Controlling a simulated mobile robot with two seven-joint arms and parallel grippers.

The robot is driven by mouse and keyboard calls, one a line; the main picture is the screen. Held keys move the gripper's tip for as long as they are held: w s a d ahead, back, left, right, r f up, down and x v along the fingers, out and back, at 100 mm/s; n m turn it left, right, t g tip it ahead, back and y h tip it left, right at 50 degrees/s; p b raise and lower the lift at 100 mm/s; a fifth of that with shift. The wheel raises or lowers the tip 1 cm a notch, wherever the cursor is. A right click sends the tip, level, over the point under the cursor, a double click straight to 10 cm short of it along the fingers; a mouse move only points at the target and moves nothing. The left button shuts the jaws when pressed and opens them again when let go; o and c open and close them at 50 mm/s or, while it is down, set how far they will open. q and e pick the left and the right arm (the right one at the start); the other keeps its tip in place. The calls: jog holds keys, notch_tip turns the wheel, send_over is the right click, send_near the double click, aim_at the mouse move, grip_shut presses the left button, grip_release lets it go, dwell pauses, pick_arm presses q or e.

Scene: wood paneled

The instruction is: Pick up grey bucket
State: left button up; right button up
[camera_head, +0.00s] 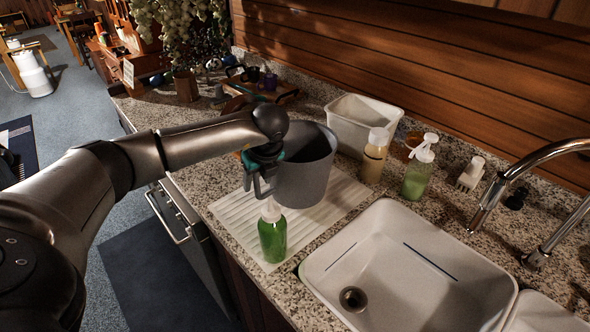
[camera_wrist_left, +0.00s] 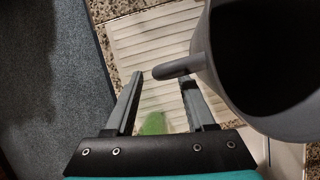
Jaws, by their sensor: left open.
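The grey bucket (camera_head: 308,172) stands upright on the white ribbed drying mat (camera_head: 335,200) on the counter. In the wrist view the bucket (camera_wrist_left: 225,60) fills the right side, and its grey handle (camera_wrist_left: 175,70) sticks out to the left. My left gripper (camera_head: 262,184) is beside the bucket's left side, pointing down, open. In the wrist view the left gripper's fingers (camera_wrist_left: 161,85) are apart, with the handle's end around the gap between their tips. I cannot tell whether they touch it. My right gripper is not in view.
A green bottle (camera_head: 272,233) stands just in front of the bucket, below my gripper. A white bin (camera_head: 345,140), an amber bottle (camera_head: 374,158) and a green pump bottle (camera_head: 418,172) stand behind and right. A white sink (camera_head: 385,285) with a tap (camera_head: 500,185) lies front right.

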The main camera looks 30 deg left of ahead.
pick_arm(q)
jog(key=shift+x, duration=0.95)
grip_shut()
jog(key=shift+w, duration=0.1)
dwell(0.6)
